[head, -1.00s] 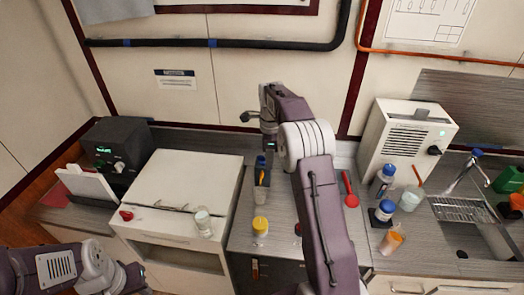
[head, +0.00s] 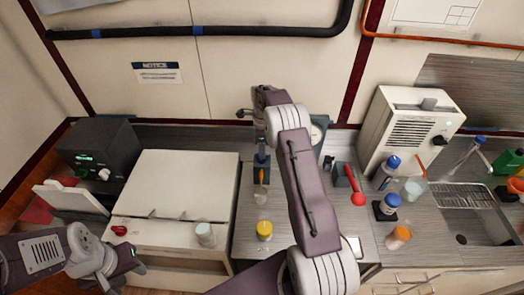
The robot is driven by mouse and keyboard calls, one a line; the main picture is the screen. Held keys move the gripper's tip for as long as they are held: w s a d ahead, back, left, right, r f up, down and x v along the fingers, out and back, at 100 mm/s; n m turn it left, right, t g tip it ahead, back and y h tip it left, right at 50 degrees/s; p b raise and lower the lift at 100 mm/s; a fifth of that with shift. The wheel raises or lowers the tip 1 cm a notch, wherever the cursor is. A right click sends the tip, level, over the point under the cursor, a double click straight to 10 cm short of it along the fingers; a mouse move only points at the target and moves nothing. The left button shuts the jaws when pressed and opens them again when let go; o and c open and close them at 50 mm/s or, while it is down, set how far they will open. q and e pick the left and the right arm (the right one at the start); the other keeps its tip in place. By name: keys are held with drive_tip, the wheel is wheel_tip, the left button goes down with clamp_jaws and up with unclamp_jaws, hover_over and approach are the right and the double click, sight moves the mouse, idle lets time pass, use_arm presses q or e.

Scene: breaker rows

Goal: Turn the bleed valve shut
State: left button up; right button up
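No part is clearly marked as the bleed valve. A round pale gauge (head: 317,132) on a grey panel stands at the back of the counter, partly hidden by my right arm. A red handle with a round end (head: 357,197) lies to its right, beside a small dark block (head: 338,176); I cannot tell whether it is the valve. My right gripper (head: 260,138) is at the back of the counter, left of the gauge, above a dark holder; its fingers are not clear. My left gripper (head: 122,271) is at lower left, in front of the white cabinet, apart from the gauge.
A white vented machine (head: 405,130) and a sink (head: 476,229) are at right. A black box (head: 99,154) is at left.

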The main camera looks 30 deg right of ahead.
drive_tip(key=shift+w+f, duration=0.25)
drive_tip(key=shift+f, duration=0.8)
drive_tip(key=shift+s+f, duration=0.1)
drive_tip(key=shift+s, duration=0.05)
drive_tip(key=shift+s+a+r, duration=0.1)
drive_tip(key=shift+s+r, duration=0.1)
drive_tip(key=shift+s, duration=0.15)
drive_tip(key=shift+w+f, duration=0.15)
drive_tip(key=shift+w, duration=0.1)
clamp_jaws()
use_arm(q)
drive_tip(key=shift+r, duration=0.4)
